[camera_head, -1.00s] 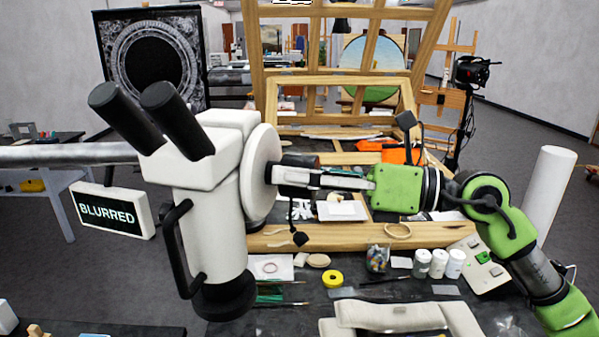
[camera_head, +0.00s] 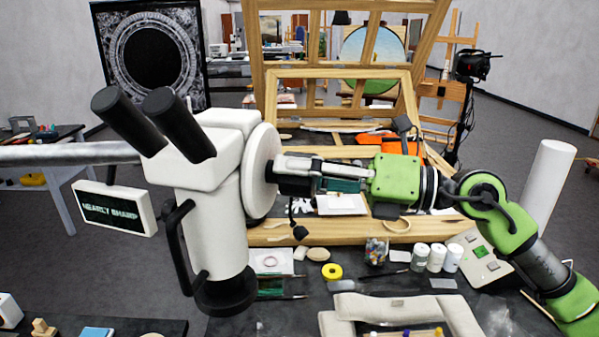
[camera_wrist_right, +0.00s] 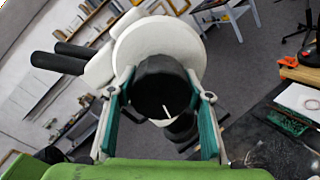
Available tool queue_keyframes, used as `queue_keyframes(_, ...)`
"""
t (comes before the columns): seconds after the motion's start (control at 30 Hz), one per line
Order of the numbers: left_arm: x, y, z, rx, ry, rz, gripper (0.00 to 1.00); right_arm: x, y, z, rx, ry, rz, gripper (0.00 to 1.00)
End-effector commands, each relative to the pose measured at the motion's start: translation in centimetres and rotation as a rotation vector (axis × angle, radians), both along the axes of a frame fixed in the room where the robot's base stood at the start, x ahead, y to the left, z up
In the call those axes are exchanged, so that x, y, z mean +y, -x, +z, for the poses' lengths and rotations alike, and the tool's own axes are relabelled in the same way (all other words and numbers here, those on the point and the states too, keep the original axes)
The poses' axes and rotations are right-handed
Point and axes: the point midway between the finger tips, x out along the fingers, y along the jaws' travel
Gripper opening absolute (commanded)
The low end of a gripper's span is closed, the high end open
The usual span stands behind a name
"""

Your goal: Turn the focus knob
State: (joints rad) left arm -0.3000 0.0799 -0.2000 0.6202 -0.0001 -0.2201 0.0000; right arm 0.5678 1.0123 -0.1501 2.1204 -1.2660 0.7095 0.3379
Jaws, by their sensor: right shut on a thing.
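The white microscope (camera_head: 215,215) with two black eyepieces stands left of centre in the head view. Its black focus knob (camera_wrist_right: 160,82) sticks out from a round white disc (camera_head: 262,170) on its side. In the right wrist view the knob lies between the two fingers, and a short white mark shows on its face. My right gripper (camera_head: 290,172) is shut on the knob, coming from the right. A hanging sign (camera_head: 115,208) reads "NEARLY SHARP". The screen (camera_head: 152,55) behind shows a ringed dark disc with fairly clear detail. My left gripper is not in view.
A wooden frame (camera_head: 340,233) lies on the dark table behind my right gripper. White jars (camera_head: 436,258), yellow tape (camera_head: 332,271), brushes and a pale cushion (camera_head: 400,318) sit on the table below the arm. A white cylinder (camera_head: 548,185) stands at the right.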

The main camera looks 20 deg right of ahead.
Motion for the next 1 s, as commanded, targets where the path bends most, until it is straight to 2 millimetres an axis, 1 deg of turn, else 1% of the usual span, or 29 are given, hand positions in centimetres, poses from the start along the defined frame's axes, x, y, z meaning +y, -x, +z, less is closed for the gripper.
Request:
queue_keyframes(0.13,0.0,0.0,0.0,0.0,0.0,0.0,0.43,0.0,0.0,0.0,0.0,-0.001,-0.001,0.25)
queue_keyframes(0.17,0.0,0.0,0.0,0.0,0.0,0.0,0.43,0.0,0.0,0.0,0.0,-0.001,-0.001,0.54)
queue_keyframes(0.2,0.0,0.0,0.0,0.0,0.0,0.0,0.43,0.0,0.0,0.0,-0.001,0.0,-0.001,0.63)
queue_keyframes(0.5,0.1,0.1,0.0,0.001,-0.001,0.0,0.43,0.0,0.0,0.0,-0.001,0.001,0.0,0.63)
queue_keyframes(0.63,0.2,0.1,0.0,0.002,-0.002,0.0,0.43,-0.3,0.1,-0.1,0.0,0.001,-0.002,0.63)
queue_keyframes(0.77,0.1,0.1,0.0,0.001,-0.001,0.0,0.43,-1.3,0.6,-0.2,0.003,0.001,-0.004,0.63)
queue_keyframes(1.0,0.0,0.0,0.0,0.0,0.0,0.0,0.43,-3.9,2.3,-0.2,0.005,-0.001,-0.004,0.63)
